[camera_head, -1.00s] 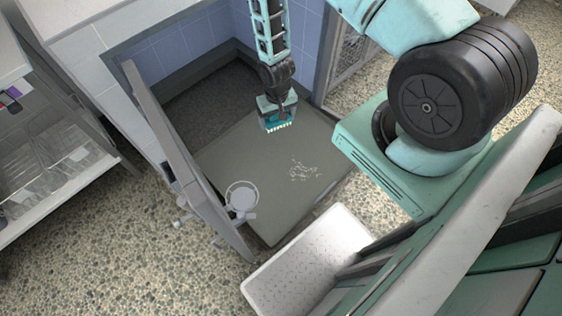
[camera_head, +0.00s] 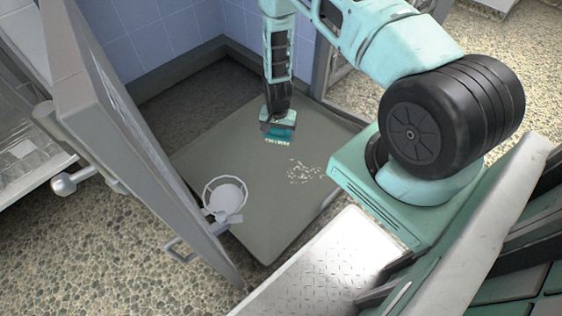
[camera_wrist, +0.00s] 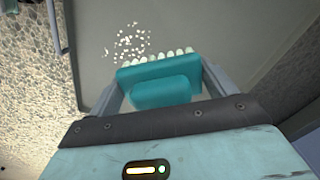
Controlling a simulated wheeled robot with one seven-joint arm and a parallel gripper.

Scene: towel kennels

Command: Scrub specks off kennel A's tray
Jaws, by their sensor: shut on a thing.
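The kennel's grey tray (camera_head: 262,213) lies flat on the kennel floor behind an open door. White specks (camera_head: 306,172) lie scattered on its right half; they also show in the wrist view (camera_wrist: 128,42). My gripper (camera_head: 280,128) is shut on a teal scrub brush (camera_wrist: 160,85) with pale bristles. In the head view the brush (camera_head: 278,137) is over the tray, to the upper left of the specks. In the wrist view the bristle row is close beside the specks. I cannot tell whether the bristles touch the tray.
An open grey door (camera_head: 140,150) stands at the left of the tray. A white round bowl in a ring holder (camera_head: 226,194) is near the door, over the tray's left edge. Blue tiled walls (camera_head: 160,40) close the back. A shelf (camera_head: 25,160) stands at far left.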

